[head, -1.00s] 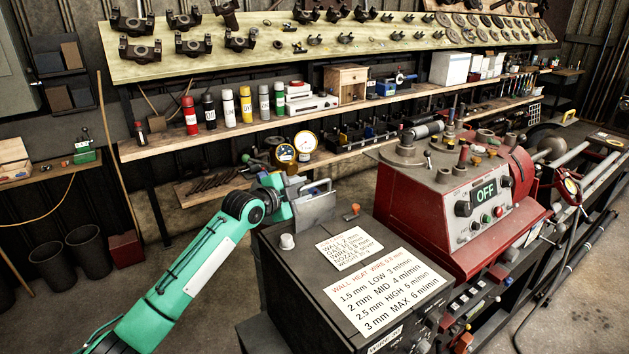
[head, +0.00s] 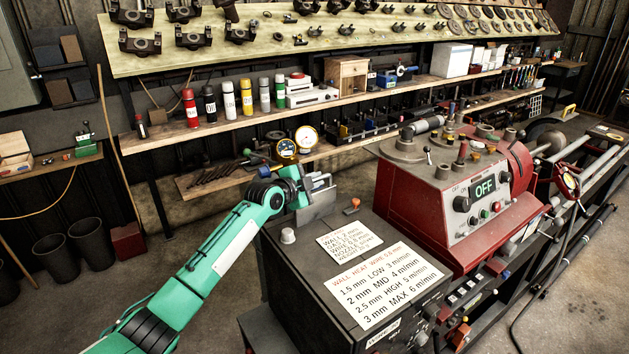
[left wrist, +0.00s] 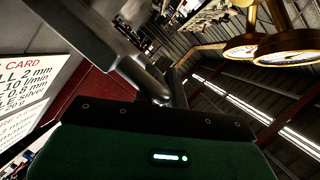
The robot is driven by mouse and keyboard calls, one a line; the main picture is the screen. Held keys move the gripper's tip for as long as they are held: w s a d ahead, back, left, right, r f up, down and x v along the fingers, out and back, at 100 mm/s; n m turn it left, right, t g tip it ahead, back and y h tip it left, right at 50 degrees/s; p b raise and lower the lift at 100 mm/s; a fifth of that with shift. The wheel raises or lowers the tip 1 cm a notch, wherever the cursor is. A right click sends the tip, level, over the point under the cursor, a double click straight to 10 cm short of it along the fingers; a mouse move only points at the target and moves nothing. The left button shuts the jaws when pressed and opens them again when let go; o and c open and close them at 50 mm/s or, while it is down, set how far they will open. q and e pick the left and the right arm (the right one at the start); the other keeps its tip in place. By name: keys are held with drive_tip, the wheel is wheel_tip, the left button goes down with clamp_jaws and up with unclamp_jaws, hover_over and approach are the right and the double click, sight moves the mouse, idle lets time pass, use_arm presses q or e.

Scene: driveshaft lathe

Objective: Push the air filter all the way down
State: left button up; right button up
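The air filter (head: 319,208) appears to be a grey, flat, plate-like piece standing upright at the back left edge of the black box (head: 375,238). Its lower end is hidden by the box, so its depth cannot be read. My left gripper (head: 318,182) is at the top of the filter, with its fingers at or just above the upper edge. I cannot tell whether they touch it or how far apart they are. In the left wrist view, a dark grey bar (left wrist: 95,45) crosses close to the camera. My right gripper is not in view.
A white knob (head: 288,236) and an orange-topped knob (head: 355,203) stand on the box beside the filter. Two round gauges (head: 297,141) are behind the gripper. The red machine (head: 455,195) stands to the right. Open floor lies left of the box.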

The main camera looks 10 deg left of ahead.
sight(314, 192)
use_arm(q)
clamp_jaws()
wheel_tip(314, 192, down, 5)
drive_tip(key=b, duration=0.4)
drive_tip(key=shift+b, duration=0.35)
drive_tip(key=o, duration=0.7)
unclamp_jaws()
drive_tip(key=shift+r, duration=0.1)
drive_tip(key=shift+s+a, duration=0.1)
drive_tip(key=shift+s, duration=0.05)
drive_tip(key=b+v, duration=0.3)
drive_tip(key=v, duration=0.9)
drive_tip(key=shift+s+a, duration=0.15)
drive_tip(key=shift+s, duration=0.1)
drive_tip(key=shift+s+a+r+b, duration=0.2)
drive_tip(key=shift+s+b, duration=0.1)
drive_tip(key=shift+s, duration=0.2)
